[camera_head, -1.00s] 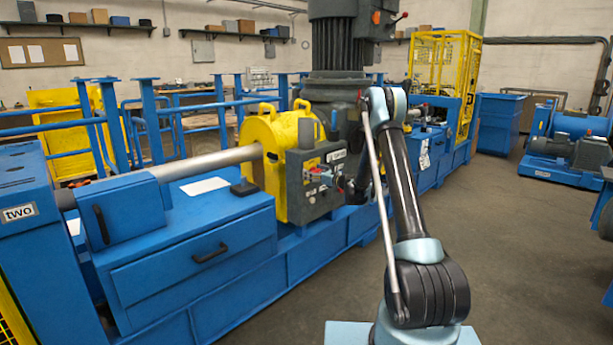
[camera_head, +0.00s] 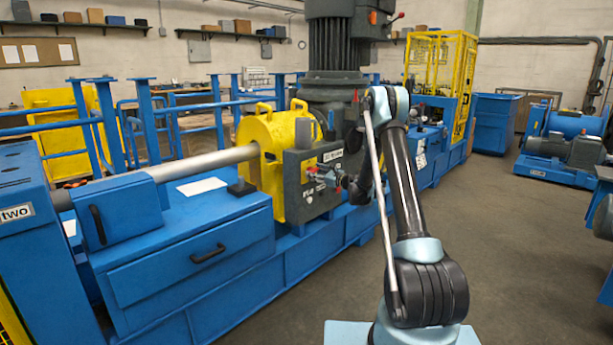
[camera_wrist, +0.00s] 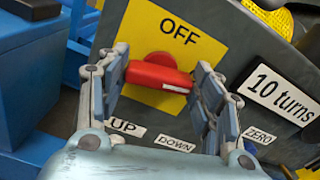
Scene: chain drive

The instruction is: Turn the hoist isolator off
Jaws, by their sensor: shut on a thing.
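The isolator is a red rotary handle (camera_wrist: 158,76) on a yellow plate (camera_wrist: 200,48) marked OFF, in the middle of the wrist view. The handle lies nearly crosswise in that picture, below the word OFF. My gripper (camera_wrist: 160,84) has one finger at each end of the handle and is shut on it. In the head view my gripper (camera_head: 326,176) is at the front of a grey control box (camera_head: 305,200), and the handle there is small and partly hidden by it.
Labels UP (camera_wrist: 126,127), DOWN (camera_wrist: 174,143), ZERO (camera_wrist: 260,136) and "10 turns" (camera_wrist: 280,95) sit close by on the panel. A yellow guard (camera_head: 262,160) stands left of the box. The floor (camera_head: 510,260) to the right is open.

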